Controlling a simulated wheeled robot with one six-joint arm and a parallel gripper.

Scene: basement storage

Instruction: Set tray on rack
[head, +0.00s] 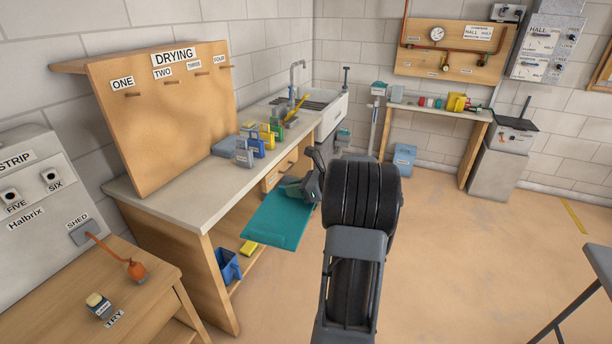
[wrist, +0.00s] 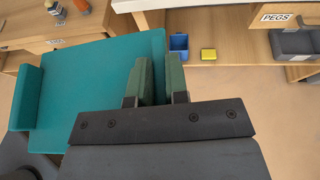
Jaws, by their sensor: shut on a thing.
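In the head view my gripper (head: 296,188) is partly hidden by my arm. The wooden board marked DRYING (head: 165,120) stands on the counter, with short pegs under labels ONE to FOUR; nothing hangs on the pegs. A dark slatted rack (head: 310,98) shows by the sink.
The counter (head: 190,190) carries several coloured bottles (head: 255,145) between the board and the sink (head: 330,115). A blue bin (head: 228,265) and yellow sponge (head: 248,247) are on the shelf below. A low bench (head: 165,285) stands front left. The floor at right is mostly clear.

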